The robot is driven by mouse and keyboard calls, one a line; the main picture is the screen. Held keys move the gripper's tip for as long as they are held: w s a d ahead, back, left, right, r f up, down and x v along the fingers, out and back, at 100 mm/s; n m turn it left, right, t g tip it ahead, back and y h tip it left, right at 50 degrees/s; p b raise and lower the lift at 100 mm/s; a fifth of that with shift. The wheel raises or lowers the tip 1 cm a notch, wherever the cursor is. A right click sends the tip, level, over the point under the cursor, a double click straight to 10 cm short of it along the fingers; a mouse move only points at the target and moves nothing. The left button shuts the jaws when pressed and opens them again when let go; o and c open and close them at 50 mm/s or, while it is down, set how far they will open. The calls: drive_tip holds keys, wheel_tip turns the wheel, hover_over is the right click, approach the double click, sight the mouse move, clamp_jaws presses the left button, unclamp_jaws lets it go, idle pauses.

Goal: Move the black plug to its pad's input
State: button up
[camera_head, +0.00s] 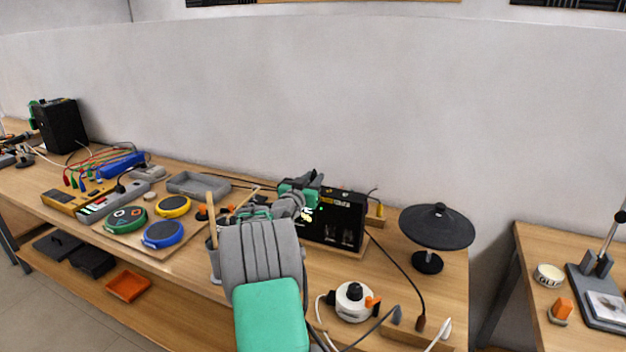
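Three round pads lie on a wooden board: a green-rimmed one (126,219), a yellow one (173,207) and a blue one (163,234). A black disc-shaped pad (437,226) stands on a short post at the right. A dark cable runs down to a dark brownish plug (421,323) near the table's front right. A small black plug-like end (120,188) sits at the grey strip on the left. I cannot tell which is the task's black plug. My gripper (302,190) is beside the black box, partly hidden by my arm; its fingers are unclear.
A black box with labels and sockets (345,222) stands right of my gripper. A white round device with an orange part (353,302) and loose cables crowd the front right. A grey tray (198,184) lies at the back. A second table (530,260) stands beyond a gap.

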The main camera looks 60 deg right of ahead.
drive_tip(key=o, duration=0.3)
drive_tip(key=shift+r, duration=0.1)
drive_tip(key=shift+o, duration=0.2)
drive_tip(key=s+a+b, duration=0.1)
drive_tip(key=a, duration=0.6)
drive_tip(key=shift+s+a+b, duration=0.2)
drive_tip(key=shift+a+b, duration=0.15)
